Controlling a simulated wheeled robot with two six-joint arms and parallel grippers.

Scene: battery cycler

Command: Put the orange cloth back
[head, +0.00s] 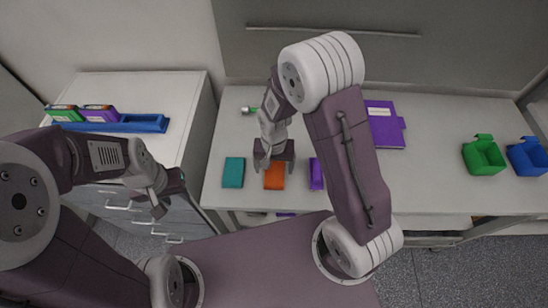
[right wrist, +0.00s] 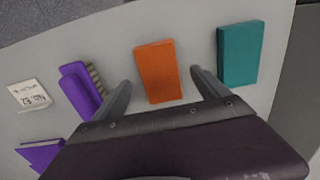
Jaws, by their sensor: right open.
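The orange cloth (head: 274,179) is a small flat rectangle on the light table, between a teal block and a purple item. In the right wrist view the orange cloth (right wrist: 157,70) lies between my two spread fingers. My right gripper (head: 273,163) is open above it, with its fingers on either side of the cloth; I cannot tell how high. The right gripper also shows in its own wrist view (right wrist: 161,80). My left gripper (head: 168,195) is in front of the drawer cabinet, away from the cloth; its jaw opening is unclear.
A teal block (head: 233,172) and a purple item (head: 316,174) flank the cloth closely. A purple folder (head: 384,125), green bin (head: 484,156) and blue bin (head: 527,156) stand further right. A blue tray (head: 146,123) is on the white cabinet (head: 120,85). The table's middle right is clear.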

